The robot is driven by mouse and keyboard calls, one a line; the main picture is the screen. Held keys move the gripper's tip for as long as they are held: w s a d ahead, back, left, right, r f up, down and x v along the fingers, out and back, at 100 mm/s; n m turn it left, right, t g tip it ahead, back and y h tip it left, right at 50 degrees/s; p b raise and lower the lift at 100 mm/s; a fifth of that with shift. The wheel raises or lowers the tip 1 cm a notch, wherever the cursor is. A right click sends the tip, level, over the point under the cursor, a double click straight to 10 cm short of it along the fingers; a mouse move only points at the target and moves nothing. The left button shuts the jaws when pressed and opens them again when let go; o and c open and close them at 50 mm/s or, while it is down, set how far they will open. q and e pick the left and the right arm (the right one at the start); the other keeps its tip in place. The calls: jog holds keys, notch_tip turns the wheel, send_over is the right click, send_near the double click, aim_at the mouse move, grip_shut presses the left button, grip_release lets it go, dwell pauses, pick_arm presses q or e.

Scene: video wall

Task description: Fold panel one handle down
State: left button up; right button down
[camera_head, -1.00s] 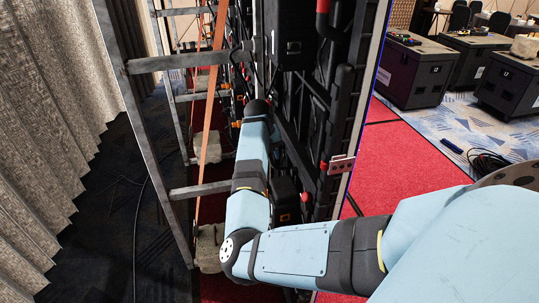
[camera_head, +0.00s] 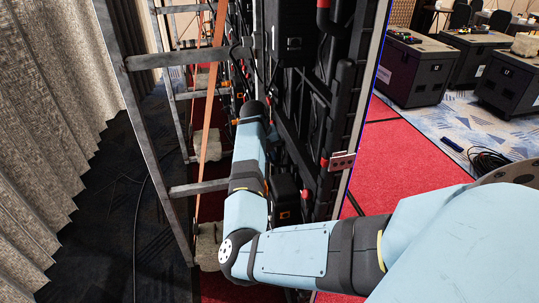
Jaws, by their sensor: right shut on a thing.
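The black back of the video wall panels (camera_head: 335,110) runs away from me down the middle of the view. My right arm reaches in from the right, bends at the lower middle and points away from me along the panel backs. My right gripper (camera_head: 255,106) is at the far end of the arm, close against the panel backs. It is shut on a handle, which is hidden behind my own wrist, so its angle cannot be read. My left gripper is out of view.
A grey metal frame (camera_head: 150,130) with crossbars stands left of the panels, and an orange strap (camera_head: 208,120) slants through it. A grey curtain (camera_head: 50,120) hangs at the left. Black cases (camera_head: 416,72) stand on the floor at the back right. Red carpet (camera_head: 405,170) lies clear right of the wall.

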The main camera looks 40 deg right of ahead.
jog(key=f+g+h+b, duration=0.2)
jog(key=f+h+b, duration=0.1)
jog(key=h+b, duration=0.1)
jog(key=d+f+g+h+b, duration=0.1)
jog(key=f+g+h+b, duration=0.1)
jog(key=b, duration=0.4)
jog(key=f+g+h+b, duration=0.3)
jog(key=f+h+b, duration=0.1)
jog(key=h+b, duration=0.2)
jog(key=shift+s+d+f+h, duration=0.2)
jog(key=shift+s+f+h, duration=0.1)
jog(key=shift+s, duration=0.1)
jog(key=shift+s+d+f+g+h+b, duration=0.25)
jog(key=shift+d+g+h+b, duration=0.15)
jog(key=shift+h+b, duration=0.45)
pick_arm(q)
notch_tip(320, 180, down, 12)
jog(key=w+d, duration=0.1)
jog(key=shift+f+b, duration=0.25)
jog(key=shift+b, duration=0.1)
pick_arm(e)
jog(key=shift+d+h, duration=0.2)
jog(key=shift+h, duration=0.05)
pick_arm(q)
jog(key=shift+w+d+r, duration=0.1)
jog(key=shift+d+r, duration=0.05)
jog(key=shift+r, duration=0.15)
